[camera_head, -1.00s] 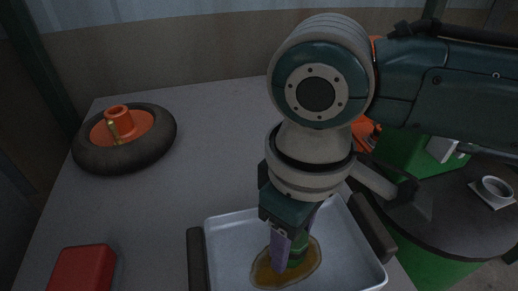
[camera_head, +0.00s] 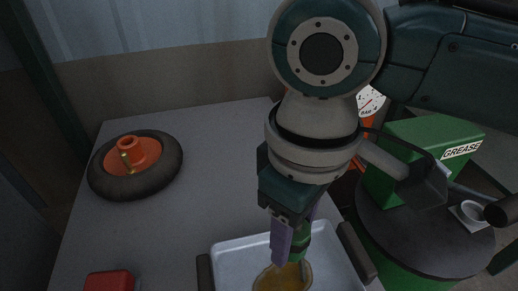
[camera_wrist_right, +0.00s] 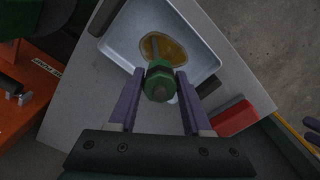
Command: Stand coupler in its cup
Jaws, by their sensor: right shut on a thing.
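The coupler (camera_head: 301,240) is a green fitting with a hex body and a grey end. My right gripper (camera_head: 290,240) is shut on it above the tray. In the right wrist view the coupler (camera_wrist_right: 158,74) sits between the two purple fingers (camera_wrist_right: 160,98), its end facing the camera. The cup (camera_head: 474,213) is a small pale round cup on a square base, on a dark round drum top at the right. It is well apart from the gripper.
Below the coupler is a pale tray (camera_head: 231,254) with dark handles and an amber puddle (camera_head: 268,280). A wheel (camera_head: 106,187) and a red block (camera_head: 108,281) lie left on the grey table. A green grease box (camera_head: 415,139) stands behind the cup on the drum top (camera_head: 400,240).

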